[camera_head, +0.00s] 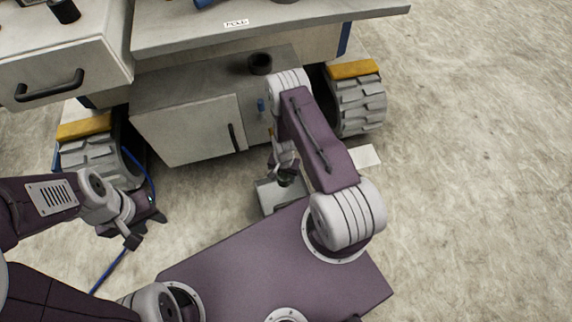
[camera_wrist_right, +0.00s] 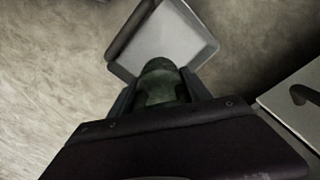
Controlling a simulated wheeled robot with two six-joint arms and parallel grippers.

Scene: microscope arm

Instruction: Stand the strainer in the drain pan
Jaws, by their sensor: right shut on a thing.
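The drain pan (camera_head: 268,192) is a shallow grey square tray on the floor, partly hidden by my right arm and base. In the right wrist view the drain pan (camera_wrist_right: 172,35) lies just beyond the fingertips, its near part hidden. My right gripper (camera_wrist_right: 158,95) is shut on a dark green rounded piece, which I take to be the strainer (camera_wrist_right: 160,80). In the head view the gripper hangs over the pan; I cannot tell whether the strainer touches it. My left gripper (camera_head: 146,226) is open and empty over the floor at left.
A grey wheeled cart with a cabinet (camera_head: 185,130) and a drawer (camera_head: 60,75) stands behind the pan. A blue hose (camera_head: 108,272) runs near my left gripper. A white sheet (camera_head: 366,156) lies right of my arm.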

